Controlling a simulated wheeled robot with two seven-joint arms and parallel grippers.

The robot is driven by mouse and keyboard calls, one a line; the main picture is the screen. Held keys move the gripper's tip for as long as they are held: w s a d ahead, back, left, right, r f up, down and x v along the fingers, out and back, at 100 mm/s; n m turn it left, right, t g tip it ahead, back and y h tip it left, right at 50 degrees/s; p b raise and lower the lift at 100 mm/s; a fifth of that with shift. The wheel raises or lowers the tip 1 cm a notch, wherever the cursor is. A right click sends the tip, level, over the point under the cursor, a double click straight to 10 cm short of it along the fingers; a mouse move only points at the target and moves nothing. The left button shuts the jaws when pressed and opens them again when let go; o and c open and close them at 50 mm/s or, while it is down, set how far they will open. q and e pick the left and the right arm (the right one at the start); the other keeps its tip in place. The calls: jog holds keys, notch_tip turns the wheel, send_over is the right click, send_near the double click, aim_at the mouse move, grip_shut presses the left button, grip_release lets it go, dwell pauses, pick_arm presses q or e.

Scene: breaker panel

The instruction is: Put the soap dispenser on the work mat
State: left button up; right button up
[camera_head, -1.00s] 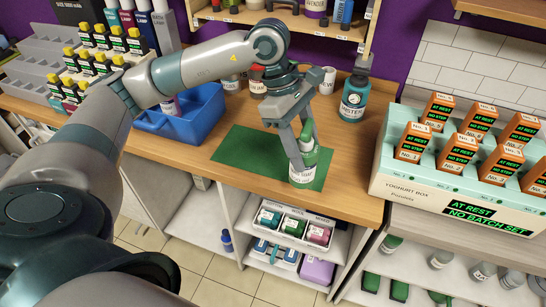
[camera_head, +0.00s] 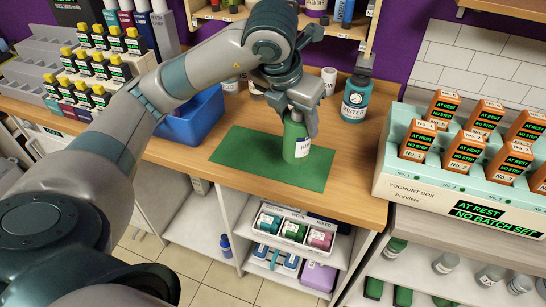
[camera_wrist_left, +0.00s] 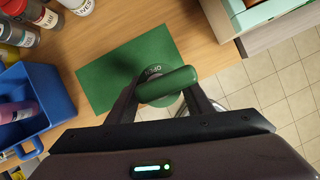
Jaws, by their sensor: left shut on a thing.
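The soap dispenser (camera_head: 297,142) is green with a white label. My left gripper (camera_head: 297,122) is shut on it near its top and hides part of it. In the head view its bottom shows against the green work mat (camera_head: 252,153), right of the mat's middle; I cannot tell whether it touches the mat. In the left wrist view, the dispenser's green top (camera_wrist_left: 168,87) lies between the fingers (camera_wrist_left: 165,98), and the mat (camera_wrist_left: 110,78) spreads beyond it to the upper left. My right gripper is not in view.
A blue tote (camera_head: 200,117) stands left of the mat, and a teal bottle (camera_head: 355,103) stands behind it to the right. The mat's left part is clear. Open shelves lie below the counter edge.

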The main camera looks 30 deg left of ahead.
pick_arm(q)
jog(key=shift+a+r+n, duration=0.1)
jog(key=shift+n, duration=0.2)
jog(key=shift+w+a, duration=0.1)
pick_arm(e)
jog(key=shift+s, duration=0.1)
pick_arm(q)
jog(key=shift+w+a+f, duration=0.1)
jog(key=shift+a+f, duration=0.1)
jog(key=shift+f, duration=0.05)
jog(key=w+a+f+p, duration=0.3)
jog(key=w+a+f, duration=0.2)
jog(key=a, duration=0.4)
jog(key=shift+w+a+f, duration=0.15)
jog(key=shift+a+f, duration=0.15)
jog(key=shift+f, duration=0.5)
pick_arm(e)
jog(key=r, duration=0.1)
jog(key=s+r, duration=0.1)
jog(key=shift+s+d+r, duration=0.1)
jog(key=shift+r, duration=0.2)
